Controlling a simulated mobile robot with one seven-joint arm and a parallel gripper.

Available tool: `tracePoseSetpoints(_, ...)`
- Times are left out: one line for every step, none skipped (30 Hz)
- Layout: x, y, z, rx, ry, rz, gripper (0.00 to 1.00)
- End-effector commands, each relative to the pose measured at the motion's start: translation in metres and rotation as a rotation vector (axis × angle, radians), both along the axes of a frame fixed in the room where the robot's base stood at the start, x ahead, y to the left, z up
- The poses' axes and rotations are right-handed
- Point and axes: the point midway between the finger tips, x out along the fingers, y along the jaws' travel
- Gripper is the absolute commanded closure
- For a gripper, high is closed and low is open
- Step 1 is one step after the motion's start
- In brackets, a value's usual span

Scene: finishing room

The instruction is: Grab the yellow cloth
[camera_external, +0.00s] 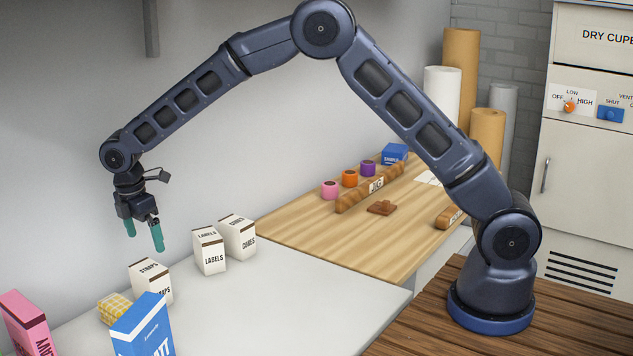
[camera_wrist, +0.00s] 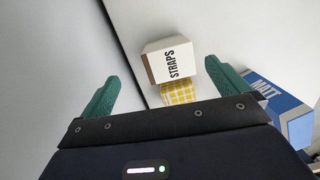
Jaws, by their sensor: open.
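The yellow cloth (camera_external: 114,307) is a small folded block with a yellow and white check. It lies on the pale grey worktop, just left of the white STRAPS box (camera_external: 151,280) and behind the blue box (camera_external: 145,328), which hides part of it. In the wrist view the cloth (camera_wrist: 179,92) shows between my green fingers, beside the STRAPS box (camera_wrist: 171,60), its near part hidden by my gripper body. My gripper (camera_external: 143,234) is open and empty, pointing down in the air above the worktop. My gripper (camera_wrist: 162,76) shows both fingers spread apart.
A pink box (camera_external: 25,322) stands at the front left. A LABELS box (camera_external: 208,250) and a CUBES box (camera_external: 238,237) stand by the wall. The right of the grey worktop (camera_external: 310,300) is clear.

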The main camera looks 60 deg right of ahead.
Motion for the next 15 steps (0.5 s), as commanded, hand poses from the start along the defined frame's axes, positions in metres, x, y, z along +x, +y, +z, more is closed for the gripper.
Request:
tracePoseSetpoints(-0.002, 0.032, -0.012, 0.024, -0.007, 0.028, 0.00)
tracePoseSetpoints(-0.003, 0.047, -0.018, 0.036, -0.011, 0.040, 0.00)
tracePoseSetpoints(-0.005, 0.066, -0.023, 0.054, -0.018, 0.054, 0.00)
tracePoseSetpoints(-0.006, 0.078, -0.027, 0.065, -0.022, 0.064, 0.00)
tracePoseSetpoints(-0.007, 0.089, -0.030, 0.074, -0.025, 0.071, 0.00)
tracePoseSetpoints(-0.009, 0.101, -0.033, 0.086, -0.029, 0.079, 0.00)
tracePoseSetpoints(-0.010, 0.107, -0.035, 0.093, -0.031, 0.084, 0.00)
tracePoseSetpoints(-0.011, 0.112, -0.037, 0.098, -0.033, 0.087, 0.00)
tracePoseSetpoints(-0.012, 0.117, -0.039, 0.102, -0.034, 0.089, 0.00)
tracePoseSetpoints(-0.012, 0.119, -0.041, 0.104, -0.034, 0.091, 0.00)
tracePoseSetpoints(-0.012, 0.120, -0.042, 0.106, -0.035, 0.091, 0.00)
tracePoseSetpoints(-0.012, 0.120, -0.044, 0.106, -0.035, 0.091, 0.00)
tracePoseSetpoints(-0.012, 0.120, -0.047, 0.106, -0.035, 0.091, 0.00)
tracePoseSetpoints(-0.012, 0.120, -0.050, 0.106, -0.035, 0.091, 0.00)
tracePoseSetpoints(-0.012, 0.120, -0.055, 0.106, -0.034, 0.091, 0.00)
